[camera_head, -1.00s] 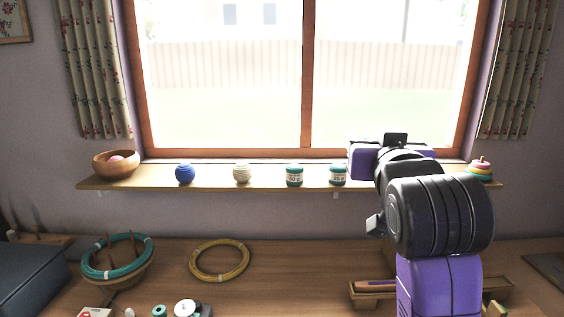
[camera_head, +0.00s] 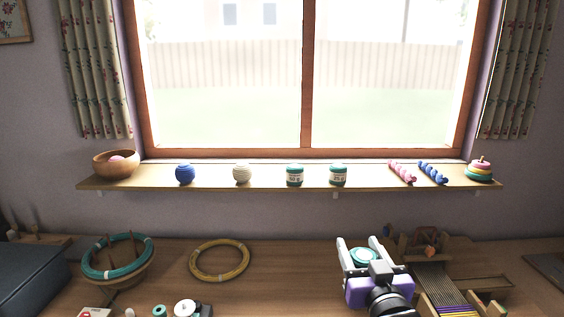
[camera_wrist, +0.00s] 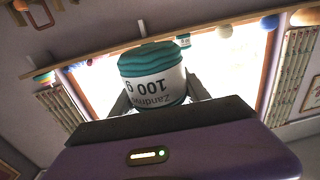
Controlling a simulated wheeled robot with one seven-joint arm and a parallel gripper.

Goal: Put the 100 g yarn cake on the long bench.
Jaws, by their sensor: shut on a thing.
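My gripper (camera_head: 357,243) is shut on the teal 100 g yarn cake (camera_head: 363,257) in the right half of the head view. In the wrist view the cake (camera_wrist: 152,62) sits between the two fingers, and its white label reads "100 g" upside down. The fingers point toward the window. The long wooden bench (camera_head: 290,285) spans the lower part of the head view. The cake shows in front of the bench there; its height above the bench is hard to tell.
A small loom (camera_head: 437,285) stands close to the right of my gripper. A yellow hoop (camera_head: 220,261) and a teal-ringed basket (camera_head: 118,270) are on the left. The window shelf (camera_head: 265,182) holds two labelled jar-like cakes, balls and skeins. The bench's middle is clear.

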